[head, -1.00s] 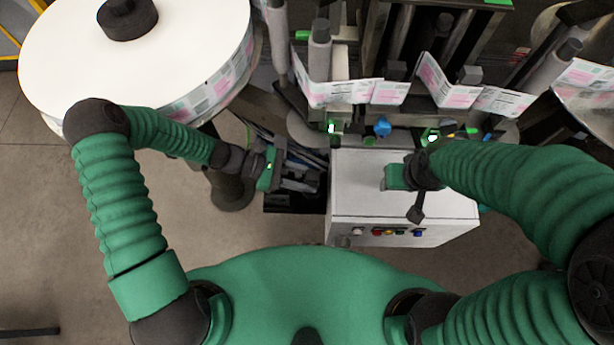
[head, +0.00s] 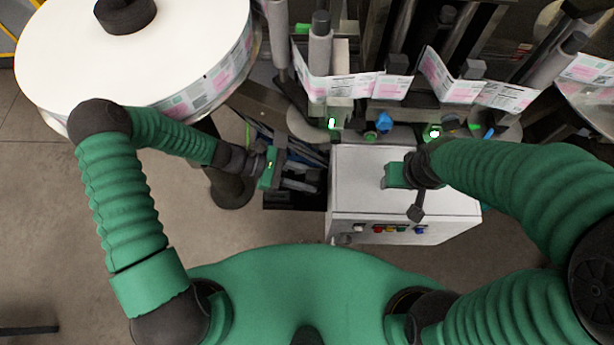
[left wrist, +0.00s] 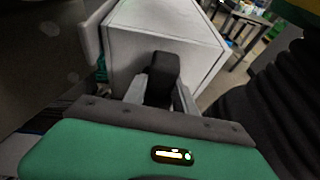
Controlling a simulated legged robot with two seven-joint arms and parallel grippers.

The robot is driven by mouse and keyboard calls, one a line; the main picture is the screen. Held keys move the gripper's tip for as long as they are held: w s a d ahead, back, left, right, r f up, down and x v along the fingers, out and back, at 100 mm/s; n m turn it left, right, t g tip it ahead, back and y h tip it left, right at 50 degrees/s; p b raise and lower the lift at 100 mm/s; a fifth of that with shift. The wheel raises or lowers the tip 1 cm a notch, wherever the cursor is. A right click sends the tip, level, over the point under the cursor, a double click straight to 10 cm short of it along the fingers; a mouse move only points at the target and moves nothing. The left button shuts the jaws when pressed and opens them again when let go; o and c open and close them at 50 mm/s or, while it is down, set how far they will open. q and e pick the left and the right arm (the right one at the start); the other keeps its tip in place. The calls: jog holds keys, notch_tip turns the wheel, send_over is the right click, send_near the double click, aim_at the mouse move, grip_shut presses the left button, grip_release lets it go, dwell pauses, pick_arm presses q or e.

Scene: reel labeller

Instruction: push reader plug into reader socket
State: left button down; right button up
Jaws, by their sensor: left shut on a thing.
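My left gripper (head: 303,178) is beside the left side of the white cabinet (head: 395,195), over a dark area. In the left wrist view its two grey fingers (left wrist: 160,98) are shut on a black block (left wrist: 164,70), which looks like the reader plug. The block points toward the white cabinet, which fills the upper middle of that view. I cannot tell whether the block touches anything in front. I cannot make out the reader socket. My right gripper (head: 395,175) is over the cabinet top; its fingers cannot be made out.
A large white label reel (head: 185,55) stands at the upper left. A label strip (head: 340,87) runs over rollers behind the cabinet. Coloured buttons (head: 390,229) line the cabinet front. Cables lie behind my left gripper. Floor at the left is open.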

pick_arm(q)
jog(key=shift+s+a+f, duration=0.1)
jog(key=shift+a+f, duration=0.05)
jog(key=shift+f, duration=0.2)
